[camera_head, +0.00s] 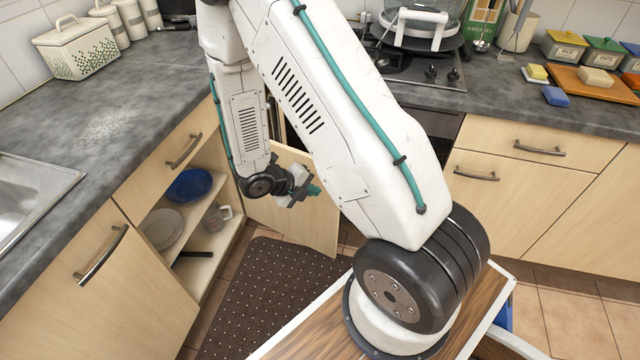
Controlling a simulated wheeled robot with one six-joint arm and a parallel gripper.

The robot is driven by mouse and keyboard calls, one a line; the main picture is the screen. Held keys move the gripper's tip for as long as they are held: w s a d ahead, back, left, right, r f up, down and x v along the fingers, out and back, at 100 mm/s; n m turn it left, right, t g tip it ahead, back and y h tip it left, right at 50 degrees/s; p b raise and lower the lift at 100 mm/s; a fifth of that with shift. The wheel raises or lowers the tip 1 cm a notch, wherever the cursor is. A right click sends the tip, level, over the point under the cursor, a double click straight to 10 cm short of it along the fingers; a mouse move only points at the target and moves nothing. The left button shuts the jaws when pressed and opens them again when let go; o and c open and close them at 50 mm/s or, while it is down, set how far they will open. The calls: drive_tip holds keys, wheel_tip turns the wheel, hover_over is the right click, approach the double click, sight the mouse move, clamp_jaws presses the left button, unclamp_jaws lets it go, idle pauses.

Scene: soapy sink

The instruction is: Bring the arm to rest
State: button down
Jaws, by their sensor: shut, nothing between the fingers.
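My white arm with a teal cable rises from my wooden base at the lower right and bends down at the upper left. My gripper (309,190) hangs in front of the cabinets, below counter height, to the right of an open cupboard. It is shut and holds nothing. Part of it is hidden behind the arm and wrist.
The open cupboard holds a blue bowl (190,185), a plate (162,228) and a glass cup (217,217). Its open door (290,215) stands close beside my gripper. A dark dotted mat (265,300) lies on the floor. The sink (30,195) is at left.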

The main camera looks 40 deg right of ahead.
drive_tip(key=s+a+r, duration=0.2)
drive_tip(key=a+r, duration=0.3)
drive_tip(key=shift+r, duration=0.3)
drive_tip(key=shift+a, duration=0.1)
drive_tip(key=s+a+r+m+t+y, duration=0.1)
drive_tip(key=s+a+r+m+y, duration=0.1)
drive_tip(key=s+r+m, duration=0.3)
drive_tip(key=s+a+r+m+y, duration=0.3)
drive_tip(key=s+r+m, duration=0.3)
drive_tip(key=r+m, duration=0.8)
drive_tip(key=s+a+r+m+t+y, duration=0.1)
drive_tip(key=s+a+r+m+y, duration=0.2)
drive_tip(key=r+m, duration=0.7)
drive_tip(key=s+m+y, duration=0.1)
drive_tip(key=s+m, duration=0.1)
drive_tip(key=m, duration=0.3)
drive_tip(key=shift+s+r+t, duration=0.15)
drive_tip(key=shift+r+t, duration=0.1)
drive_tip(key=shift+t, duration=0.05)
drive_tip(key=c, duration=1.4)
unclamp_jaws()
drive_tip(key=shift+d, duration=0.1)
